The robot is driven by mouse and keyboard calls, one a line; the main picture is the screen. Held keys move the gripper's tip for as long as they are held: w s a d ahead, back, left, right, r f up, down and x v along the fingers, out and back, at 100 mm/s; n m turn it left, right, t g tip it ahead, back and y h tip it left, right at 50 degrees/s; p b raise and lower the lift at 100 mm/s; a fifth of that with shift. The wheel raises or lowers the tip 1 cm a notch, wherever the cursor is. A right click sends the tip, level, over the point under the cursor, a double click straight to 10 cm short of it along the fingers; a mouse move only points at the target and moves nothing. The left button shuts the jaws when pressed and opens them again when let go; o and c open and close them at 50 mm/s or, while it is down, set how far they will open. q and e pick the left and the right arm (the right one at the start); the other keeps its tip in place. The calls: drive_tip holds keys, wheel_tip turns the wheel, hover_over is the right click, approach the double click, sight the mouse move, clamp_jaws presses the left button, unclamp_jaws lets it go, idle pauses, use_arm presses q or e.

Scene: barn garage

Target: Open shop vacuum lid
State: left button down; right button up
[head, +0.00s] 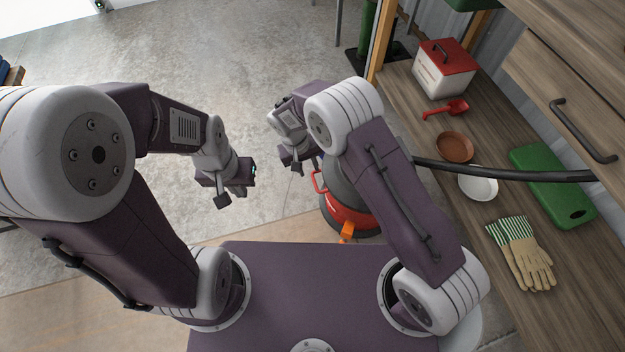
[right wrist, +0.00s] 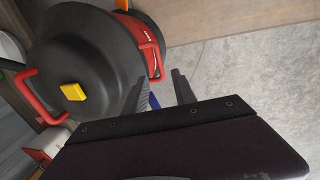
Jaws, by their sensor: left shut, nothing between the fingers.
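The shop vacuum, with a red body (head: 350,217) and a dark round lid (head: 338,185), stands on the floor, partly hidden behind my right arm. The right wrist view shows the lid (right wrist: 92,60) sitting on the red body (right wrist: 146,50), with a yellow piece (right wrist: 73,91) and red handles (right wrist: 28,85) on it. My right gripper (head: 291,166) is beside the vacuum's left side; in the right wrist view its fingers (right wrist: 160,92) are apart and empty, one overlapping the lid's edge. I cannot tell whether it touches. My left gripper (head: 236,188) is shut and empty, further left over the floor.
A black hose (head: 500,174) runs from the vacuum across the wooden bench (head: 440,215) on the right. The bench holds a red-lidded box (head: 443,75), a red scoop (head: 446,108), two bowls, a green board (head: 552,185) and gloves (head: 521,256).

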sight(314, 181)
drive_tip(key=f+b, duration=0.1)
drive_tip(key=f, duration=0.1)
drive_tip(key=d+f+b, duration=0.1)
drive_tip(key=f+b, duration=0.1)
drive_tip(key=f, duration=0.1)
drive_tip(key=f+b, duration=0.1)
drive_tip(key=f, duration=0.2)
drive_tip(key=shift+w+d, duration=0.2)
drive_tip(key=shift+d, duration=0.05)
drive_tip(key=shift+r, duration=0.1)
clamp_jaws()
idle(0.7)
